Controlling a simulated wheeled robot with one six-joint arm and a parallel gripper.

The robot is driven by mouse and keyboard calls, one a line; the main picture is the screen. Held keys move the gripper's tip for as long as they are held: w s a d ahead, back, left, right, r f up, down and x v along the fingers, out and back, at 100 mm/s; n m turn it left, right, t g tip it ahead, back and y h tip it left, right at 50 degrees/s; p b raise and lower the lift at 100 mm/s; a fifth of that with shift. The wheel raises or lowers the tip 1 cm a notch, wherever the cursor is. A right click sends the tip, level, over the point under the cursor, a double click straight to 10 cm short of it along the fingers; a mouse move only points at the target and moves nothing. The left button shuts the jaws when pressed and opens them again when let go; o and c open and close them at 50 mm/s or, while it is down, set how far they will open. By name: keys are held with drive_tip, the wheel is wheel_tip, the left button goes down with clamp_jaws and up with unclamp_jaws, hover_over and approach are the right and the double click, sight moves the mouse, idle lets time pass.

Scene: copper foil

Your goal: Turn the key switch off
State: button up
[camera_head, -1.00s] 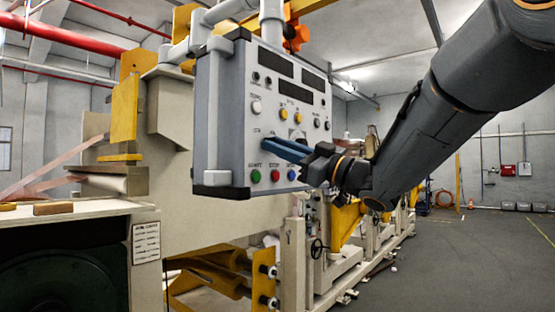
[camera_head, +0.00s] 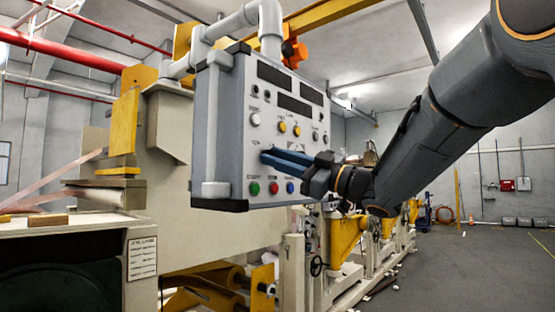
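The grey control panel (camera_head: 243,120) hangs from a pipe and faces right. I cannot make out the key switch; the fingers cover that part of the panel. Whether the tips touch or hold anything is hidden.
A large beige machine with yellow parts (camera_head: 124,120) stands behind and left of the panel. A beige cabinet with a label plate (camera_head: 142,258) is at the lower left. Open grey floor (camera_head: 460,275) lies to the right.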

drive_tip(key=b+v, duration=0.1)
drive_tip(key=v, duration=0.6)
drive_tip(key=shift+s+d+f+b, duration=0.2)
drive_tip(key=shift+d+b, duration=0.1)
drive_tip(key=shift+b, duration=0.05)
drive_tip(key=shift+w, duration=0.1)
